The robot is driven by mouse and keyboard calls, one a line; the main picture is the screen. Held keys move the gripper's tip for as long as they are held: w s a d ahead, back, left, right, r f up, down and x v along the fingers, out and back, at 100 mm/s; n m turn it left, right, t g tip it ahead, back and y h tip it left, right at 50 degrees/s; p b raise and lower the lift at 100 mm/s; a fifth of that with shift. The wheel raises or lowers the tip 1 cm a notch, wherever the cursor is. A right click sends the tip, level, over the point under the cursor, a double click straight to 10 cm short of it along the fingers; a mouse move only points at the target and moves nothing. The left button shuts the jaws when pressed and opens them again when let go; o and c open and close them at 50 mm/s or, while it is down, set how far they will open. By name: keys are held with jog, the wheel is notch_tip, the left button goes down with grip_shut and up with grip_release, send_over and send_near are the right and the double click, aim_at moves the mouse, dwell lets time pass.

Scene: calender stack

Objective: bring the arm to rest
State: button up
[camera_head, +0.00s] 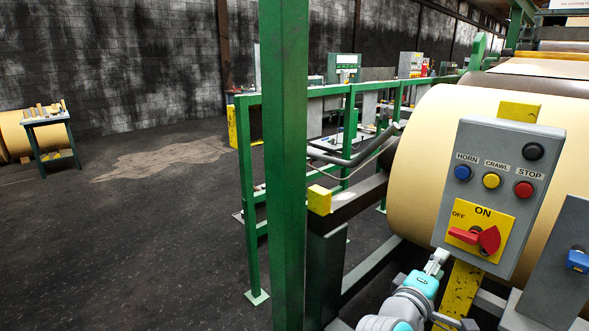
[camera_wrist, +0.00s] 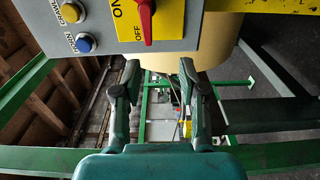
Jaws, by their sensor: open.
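My gripper (camera_head: 436,262) is in front of the lower part of the grey control box (camera_head: 468,160), at its lower left edge in the head view. In the wrist view my gripper (camera_wrist: 159,70) has its two dark fingers apart with nothing between them. The box carries a red rotary handle (camera_head: 488,240) on a yellow ON/OFF plate (camera_head: 505,224). The handle lies roughly sideways, its narrow end near the OFF mark. The handle also shows at the top of the wrist view (camera_wrist: 147,22), apart from the fingers.
A large cream roll (camera_head: 418,165) stands behind the box. A second grey box with a blue part (camera_head: 577,261) is at the right. A green post (camera_head: 283,170) and railing (camera_head: 247,180) stand left of the arm. Open dark floor (camera_head: 130,240) lies further left.

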jog(key=s+a+f+t+y, duration=0.1)
jog(key=s+a+f+y, duration=0.2)
jog(key=s+f, duration=0.35)
jog(key=s+a+f+n+t+y, duration=0.1)
jog(key=s+a+f+y, duration=0.25)
jog(key=f, duration=0.55)
jog(key=s+a+f+t+y, duration=0.1)
jog(key=s+a+f+y, duration=0.2)
jog(key=s+f, duration=0.4)
jog(key=s+a+f+m+y, duration=0.2)
jog(key=s, duration=0.5)
jog(key=s+a+f+m+y, duration=0.1)
jog(key=s+a+f+y, duration=0.1)
jog(key=s, duration=0.5)
jog(key=s+r+m, duration=0.2)
jog(key=s+m, duration=0.1)
jog(key=s, duration=0.3)
jog(key=s+a+r+m, duration=0.1)
jog(key=s+r+m, duration=0.1)
jog(key=s, duration=0.5)
jog(key=shift+s+a+r+m, duration=0.2)
jog(key=shift+r+m, duration=0.05)
jog(key=shift+m, duration=0.35)
